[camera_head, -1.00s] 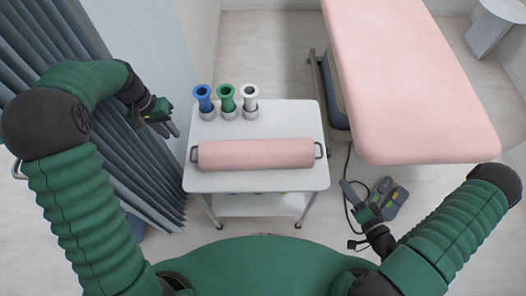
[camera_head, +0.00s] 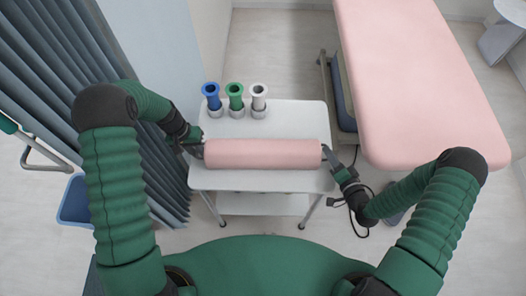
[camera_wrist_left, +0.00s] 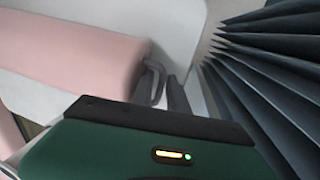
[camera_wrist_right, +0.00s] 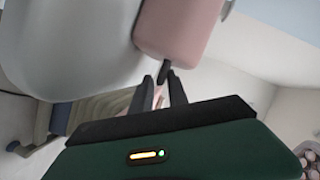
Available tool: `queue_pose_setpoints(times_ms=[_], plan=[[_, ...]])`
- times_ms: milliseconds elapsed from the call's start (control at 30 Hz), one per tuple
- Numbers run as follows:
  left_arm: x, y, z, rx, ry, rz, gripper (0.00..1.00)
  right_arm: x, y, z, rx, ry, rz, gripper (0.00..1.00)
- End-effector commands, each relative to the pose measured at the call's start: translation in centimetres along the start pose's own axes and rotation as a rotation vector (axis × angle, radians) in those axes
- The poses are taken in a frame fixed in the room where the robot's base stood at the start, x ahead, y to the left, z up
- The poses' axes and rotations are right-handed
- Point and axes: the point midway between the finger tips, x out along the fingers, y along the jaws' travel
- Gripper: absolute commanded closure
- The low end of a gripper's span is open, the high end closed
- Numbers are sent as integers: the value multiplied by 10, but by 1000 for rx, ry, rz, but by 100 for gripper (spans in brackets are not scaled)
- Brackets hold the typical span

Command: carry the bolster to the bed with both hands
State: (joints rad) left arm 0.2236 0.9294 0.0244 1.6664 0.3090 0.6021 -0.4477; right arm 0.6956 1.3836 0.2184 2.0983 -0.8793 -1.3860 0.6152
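The pink bolster (camera_head: 262,153) lies across the top of the white trolley (camera_head: 300,116), with a dark handle at each end. My left gripper (camera_head: 196,146) is at its left end. In the left wrist view the bolster's handle (camera_wrist_left: 156,76) is at the tips of the parted fingers (camera_wrist_left: 162,92). My right gripper (camera_head: 331,160) is at the right end. In the right wrist view the other handle (camera_wrist_right: 164,73) is between or just ahead of the parted fingertips (camera_wrist_right: 161,86). The bed (camera_head: 418,85) has a pink top and stands to the right of the trolley.
Blue (camera_head: 212,97), green (camera_head: 235,97) and white (camera_head: 259,97) items stand in holders behind the bolster on the trolley. A grey folded curtain (camera_head: 95,95) is close on the left. A blue bin (camera_head: 75,202) stands on the floor at the left.

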Motion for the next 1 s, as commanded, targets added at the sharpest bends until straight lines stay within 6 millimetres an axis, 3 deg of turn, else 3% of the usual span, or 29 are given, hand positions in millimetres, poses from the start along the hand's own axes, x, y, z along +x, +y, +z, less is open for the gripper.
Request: queue_pose_setpoints(times_ms=[200, 367, 1000], plan=[[0, 0, 0, 0, 0, 0, 81, 0, 0, 0, 0, 0, 0, 80], [0, 0, 0, 0, -1, 0, 100, 0, 1, 0, 0, -1, 1, 100], [0, -1, 0, -1, -1, -2, 100, -1, 3, 1, 0, -3, 8, 100]])
